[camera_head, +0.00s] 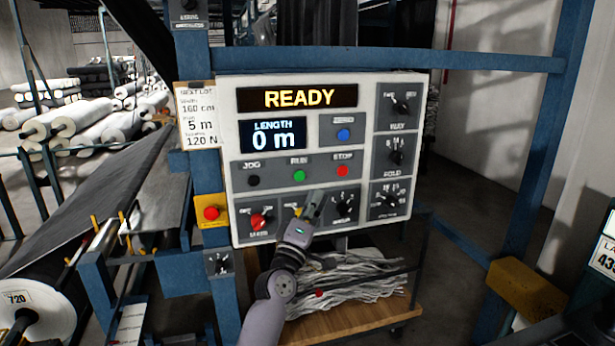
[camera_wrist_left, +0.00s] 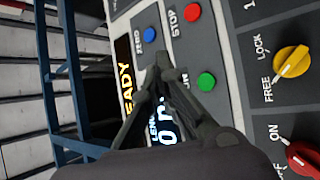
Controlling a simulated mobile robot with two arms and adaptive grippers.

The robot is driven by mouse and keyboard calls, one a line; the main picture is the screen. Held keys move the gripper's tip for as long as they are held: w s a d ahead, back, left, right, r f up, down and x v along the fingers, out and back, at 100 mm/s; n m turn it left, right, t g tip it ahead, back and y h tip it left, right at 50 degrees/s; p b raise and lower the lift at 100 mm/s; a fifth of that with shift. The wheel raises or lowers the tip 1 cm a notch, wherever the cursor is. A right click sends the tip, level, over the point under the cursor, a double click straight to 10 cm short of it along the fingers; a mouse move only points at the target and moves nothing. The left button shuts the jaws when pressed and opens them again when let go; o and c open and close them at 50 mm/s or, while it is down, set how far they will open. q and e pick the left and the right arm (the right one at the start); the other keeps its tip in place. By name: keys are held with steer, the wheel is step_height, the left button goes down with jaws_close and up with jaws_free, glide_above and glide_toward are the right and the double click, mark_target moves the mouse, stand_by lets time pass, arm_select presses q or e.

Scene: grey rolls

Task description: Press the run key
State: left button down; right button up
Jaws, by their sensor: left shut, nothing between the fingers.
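The run key is a round green button (camera_head: 299,177) on the white control panel (camera_head: 408,150), between the black JOG button (camera_head: 254,180) and the red STOP button (camera_head: 343,171). In the left wrist view the green button (camera_wrist_left: 206,82) shows beside the fingers, with STOP (camera_wrist_left: 192,11) above it. My left gripper (camera_head: 315,198) is shut and empty in front of the panel, just below the green button in the head view. Its fingertips (camera_wrist_left: 163,62) show together in the wrist view, apart from the green button in the picture. I cannot tell the gap to the panel. My right gripper is not in view.
The display (camera_head: 298,97) reads READY and the length display (camera_head: 273,134) reads 0 m. A red selector knob (camera_head: 259,221), black knobs and a blue button (camera_head: 344,134) are on the panel. A red push button on a yellow box (camera_head: 211,213) sits left of it.

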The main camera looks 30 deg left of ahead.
mark_target(300, 176)
arm_select(q)
steer(key=shift+a, duration=0.1)
steer(key=shift+w+a+b, duration=1.45)
steer(key=shift+a+b, duration=0.2)
steer(key=shift+w+a+b, duration=1.4)
steer(key=shift+a+b, duration=0.2)
steer(key=shift+a, duration=0.05)
steer(key=shift+w+a+b, duration=0.15)
steer(key=shift+a+b, duration=0.05)
steer(key=shift+b, duration=0.2)
steer(key=shift+w+a, duration=0.15)
